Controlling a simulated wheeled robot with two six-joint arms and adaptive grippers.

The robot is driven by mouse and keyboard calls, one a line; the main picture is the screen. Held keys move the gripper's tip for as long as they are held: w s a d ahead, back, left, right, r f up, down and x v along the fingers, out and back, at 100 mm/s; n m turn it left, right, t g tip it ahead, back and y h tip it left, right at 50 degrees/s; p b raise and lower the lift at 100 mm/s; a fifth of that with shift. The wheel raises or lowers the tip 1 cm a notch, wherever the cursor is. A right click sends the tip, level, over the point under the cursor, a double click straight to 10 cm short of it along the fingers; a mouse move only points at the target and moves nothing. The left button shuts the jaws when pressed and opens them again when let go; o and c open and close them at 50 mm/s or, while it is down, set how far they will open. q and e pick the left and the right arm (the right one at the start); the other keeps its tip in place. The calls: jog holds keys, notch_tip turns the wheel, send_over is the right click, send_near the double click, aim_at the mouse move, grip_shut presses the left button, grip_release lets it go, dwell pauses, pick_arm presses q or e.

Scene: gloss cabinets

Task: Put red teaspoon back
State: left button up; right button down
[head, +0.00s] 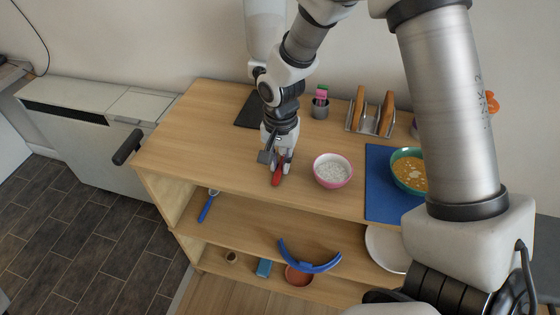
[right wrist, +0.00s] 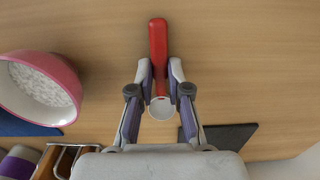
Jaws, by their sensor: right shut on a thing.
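The red teaspoon (head: 277,175) is at my right gripper (head: 277,160), over the upper wooden surface in the head view. In the right wrist view, the fingers of my right gripper (right wrist: 160,82) are closed on the teaspoon (right wrist: 158,45) near where the handle meets its pale round bowl. The red handle points away from the gripper, and the bowl lies between the fingers. I cannot tell whether the spoon touches the wood. My left gripper is not in view.
A pink bowl of white grains (head: 333,172) stands just right of the gripper. Behind are a grey cup (head: 320,109) with a pink item and a toast rack (head: 372,120). A green soup bowl (head: 408,170) sits on a blue mat (head: 380,205). The wood's left part is clear.

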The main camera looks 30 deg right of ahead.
aim_at(281, 166)
jog(key=shift+s+f, duration=0.1)
jog(key=shift+s, duration=0.05)
jog(key=c, duration=1.1)
grip_release()
jog(key=shift+r, duration=0.35)
notch_tip(281, 166, up, 12)
jog(key=shift+f+p, duration=0.15)
jog(key=shift+p, duration=0.5)
